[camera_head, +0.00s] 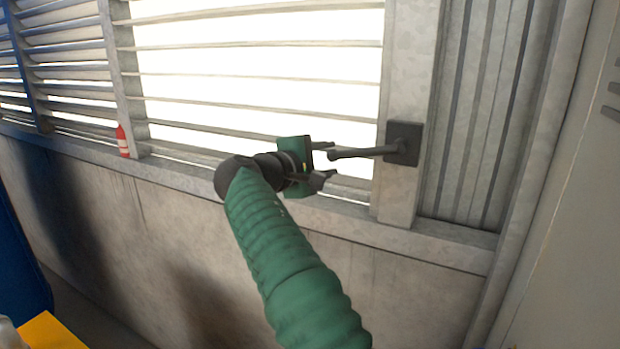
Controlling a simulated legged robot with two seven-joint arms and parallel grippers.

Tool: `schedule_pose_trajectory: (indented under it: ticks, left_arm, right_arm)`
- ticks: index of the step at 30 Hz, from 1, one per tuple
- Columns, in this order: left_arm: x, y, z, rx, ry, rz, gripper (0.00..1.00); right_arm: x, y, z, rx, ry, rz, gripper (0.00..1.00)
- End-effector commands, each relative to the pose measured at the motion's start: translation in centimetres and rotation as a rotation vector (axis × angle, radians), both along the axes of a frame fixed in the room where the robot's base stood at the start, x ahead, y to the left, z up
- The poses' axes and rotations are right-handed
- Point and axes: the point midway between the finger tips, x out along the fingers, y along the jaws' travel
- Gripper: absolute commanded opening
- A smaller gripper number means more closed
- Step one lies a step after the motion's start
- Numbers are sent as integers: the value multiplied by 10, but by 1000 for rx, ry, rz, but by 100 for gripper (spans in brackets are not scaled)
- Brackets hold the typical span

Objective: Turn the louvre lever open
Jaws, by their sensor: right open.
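The louvre lever (362,153) is a dark bar that sticks out to the left, nearly level, from a dark square plate (403,143) on a grey post. My right gripper (331,160) is open at the lever's left end. One finger lies above and one below the lever's tip; whether either touches it I cannot tell. My green-sleeved right arm comes up from the bottom. The louvre slats (258,75) behind are apart, with bright light between them. My left gripper is not in view.
A grey cabinet (575,220) stands at the right. Blue and yellow objects (52,332) are at the lower left.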

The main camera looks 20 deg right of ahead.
Motion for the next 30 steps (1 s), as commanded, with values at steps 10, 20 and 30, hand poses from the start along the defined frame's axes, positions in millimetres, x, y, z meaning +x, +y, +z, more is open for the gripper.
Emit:
schedule_pose_trajectory:
  ticks: [10,20,30]
  left_arm:
    - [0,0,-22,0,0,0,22]
    - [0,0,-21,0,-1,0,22]
    - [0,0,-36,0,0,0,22]
  right_arm:
    - [-34,57,10,0,0,1,41]
    - [-36,58,12,0,1,-1,41]
    - [-24,40,-60,116,69,30,41]
